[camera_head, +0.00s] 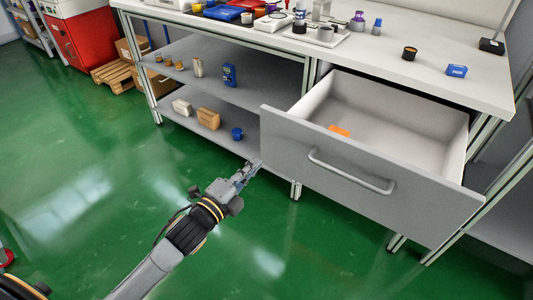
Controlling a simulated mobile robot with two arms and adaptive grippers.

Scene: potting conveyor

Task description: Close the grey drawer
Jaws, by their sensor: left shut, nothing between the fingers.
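The grey drawer (330,192) stands pulled far out of the workbench, on the right side of the view. Its bar handle (350,172) runs across the front panel. Inside, an orange thing (339,131) lies near the front left; the rest of the drawer looks empty. My left gripper (251,168) is shut and empty. In the picture its tips are just left of the drawer front's lower left edge; whether they touch it I cannot tell. My right gripper is not in view.
The workbench top (450,98) holds several small items, including a blue box (456,71). Open shelves (185,117) left of the drawer carry boxes and small parts. A red cabinet (85,38) and a wooden pallet (118,72) stand far left. The green floor in front is clear.

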